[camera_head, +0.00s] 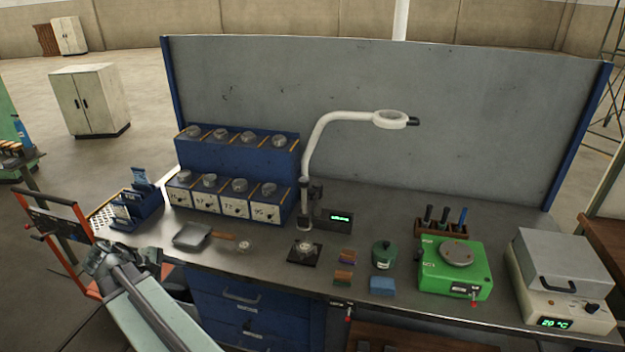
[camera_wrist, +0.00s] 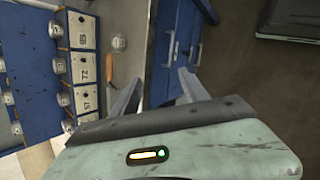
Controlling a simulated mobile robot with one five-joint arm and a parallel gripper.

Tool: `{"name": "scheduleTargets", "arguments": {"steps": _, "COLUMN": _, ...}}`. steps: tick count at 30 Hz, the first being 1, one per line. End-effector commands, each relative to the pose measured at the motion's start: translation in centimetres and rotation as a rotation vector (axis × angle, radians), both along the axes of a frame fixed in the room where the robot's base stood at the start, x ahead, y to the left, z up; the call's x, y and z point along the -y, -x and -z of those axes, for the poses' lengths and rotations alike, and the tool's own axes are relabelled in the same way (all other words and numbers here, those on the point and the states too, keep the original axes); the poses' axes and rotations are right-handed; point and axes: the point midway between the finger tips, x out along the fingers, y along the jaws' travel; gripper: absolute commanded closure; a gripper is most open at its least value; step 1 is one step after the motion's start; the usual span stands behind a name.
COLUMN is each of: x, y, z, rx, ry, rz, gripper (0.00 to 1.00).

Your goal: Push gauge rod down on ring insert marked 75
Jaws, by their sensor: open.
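A gauge stand (camera_head: 305,205) with a vertical post and a green-lit display (camera_head: 337,217) stands mid-bench; I cannot make out its rod clearly. A small round metal piece (camera_head: 304,246) sits on a black square base (camera_head: 300,260) in front of it; its marking is unreadable. Another round metal piece (camera_head: 243,247) lies to the left and shows in the wrist view (camera_wrist: 118,42). I cannot tell which insert is marked 75. My gripper (camera_head: 108,260) is at the bench's left front, apart from the stand. In the wrist view its fingers (camera_wrist: 161,76) are apart with nothing between them.

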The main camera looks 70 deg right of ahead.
Motion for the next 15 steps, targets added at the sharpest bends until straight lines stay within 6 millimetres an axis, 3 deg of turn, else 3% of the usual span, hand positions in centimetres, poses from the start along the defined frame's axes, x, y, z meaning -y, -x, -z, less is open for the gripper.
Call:
{"name": "scheduleTargets", "arguments": {"steps": 1, "x": 6.8, "y": 2.9, "z": -1.8, "rx": -0.128, "ry": 0.098, "rz": -0.014, "gripper": 0.47}}
{"name": "scheduleTargets", "arguments": {"steps": 3, "x": 14.4, "y": 7.7, "z": -5.2, "rx": -0.348, "ry": 0.211, "rz": -0.046, "gripper": 0.47}}
{"name": "scheduleTargets", "arguments": {"steps": 6, "x": 22.4, "y": 14.6, "z": -10.2, "rx": -0.677, "ry": 0.296, "rz": -0.059, "gripper": 0.47}}
{"name": "scheduleTargets", "arguments": {"steps": 10, "x": 27.8, "y": 21.2, "z": -15.2, "rx": -1.010, "ry": 0.309, "rz": -0.047, "gripper": 0.47}}
{"name": "scheduleTargets", "arguments": {"steps": 12, "x": 29.0, "y": 23.0, "z": -16.7, "rx": -1.111, "ry": 0.298, "rz": -0.041, "gripper": 0.47}}
{"name": "scheduleTargets", "arguments": {"steps": 15, "x": 29.6, "y": 24.0, "z": -17.7, "rx": -1.173, "ry": 0.291, "rz": -0.037, "gripper": 0.47}}
